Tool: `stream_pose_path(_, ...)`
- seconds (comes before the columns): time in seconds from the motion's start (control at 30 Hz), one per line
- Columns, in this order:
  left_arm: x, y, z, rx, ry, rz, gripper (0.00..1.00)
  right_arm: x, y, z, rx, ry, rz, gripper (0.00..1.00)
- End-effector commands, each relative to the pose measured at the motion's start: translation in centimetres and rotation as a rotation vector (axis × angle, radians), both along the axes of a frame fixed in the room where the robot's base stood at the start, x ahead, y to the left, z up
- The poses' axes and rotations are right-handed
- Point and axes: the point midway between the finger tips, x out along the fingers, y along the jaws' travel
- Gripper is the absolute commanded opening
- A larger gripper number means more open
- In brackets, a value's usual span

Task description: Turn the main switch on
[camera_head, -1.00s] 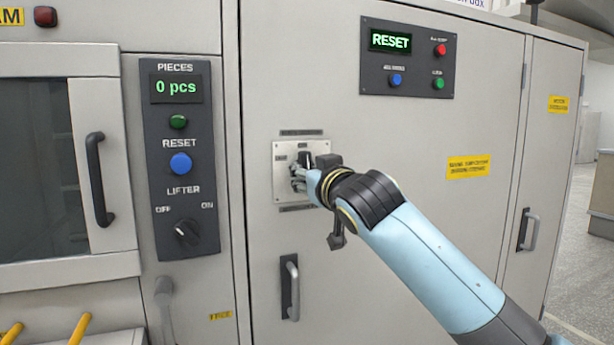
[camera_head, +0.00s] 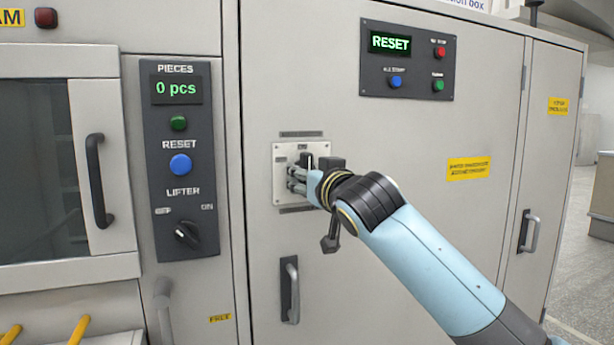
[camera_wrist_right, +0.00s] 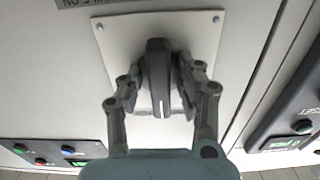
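The main switch is a black knob (camera_wrist_right: 158,75) on a pale square plate (camera_head: 285,196) on the cabinet front. In the right wrist view the knob stands lengthwise between the two fingers of my right gripper (camera_wrist_right: 160,92). The fingers are drawn in close on both sides of it and appear shut on it. In the head view my right gripper (camera_head: 298,180) is at the plate, and its fingers and wrist hide part of the knob. The knob's exact setting cannot be read. My left gripper is not in view.
A dark panel (camera_head: 408,85) with a lit RESET display is at the upper right. A panel (camera_head: 180,220) with buttons and a lifter knob is left of the plate. A door handle (camera_head: 290,290) sits below the plate. The cabinet front around is flat.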

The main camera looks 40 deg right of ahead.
Motion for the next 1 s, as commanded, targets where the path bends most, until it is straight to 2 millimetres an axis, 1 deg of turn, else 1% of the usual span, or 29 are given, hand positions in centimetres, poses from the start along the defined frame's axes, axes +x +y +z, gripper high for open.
stream_pose_path(0.27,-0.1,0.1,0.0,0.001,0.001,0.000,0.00,0.0,0.0,0.1,-0.002,-0.003,0.000,0.42)
stream_pose_path(0.37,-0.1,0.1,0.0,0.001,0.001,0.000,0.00,-0.5,0.1,0.1,-0.002,-0.001,0.000,0.42)
stream_pose_path(0.47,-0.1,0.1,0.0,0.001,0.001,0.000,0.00,-1.8,0.4,0.0,-0.003,0.000,0.001,0.42)
stream_pose_path(0.7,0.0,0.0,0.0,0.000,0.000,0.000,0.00,-7.0,1.7,0.0,-0.002,0.000,0.002,0.42)
stream_pose_path(0.8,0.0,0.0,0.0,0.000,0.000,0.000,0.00,-9.0,2.2,0.0,-0.002,0.000,0.001,0.42)
stream_pose_path(0.9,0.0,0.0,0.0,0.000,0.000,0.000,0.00,-10.4,2.5,0.0,-0.001,0.000,0.001,0.42)
stream_pose_path(1.0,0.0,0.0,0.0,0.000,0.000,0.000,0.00,-11.3,2.7,0.0,-0.001,-0.001,0.001,0.42)
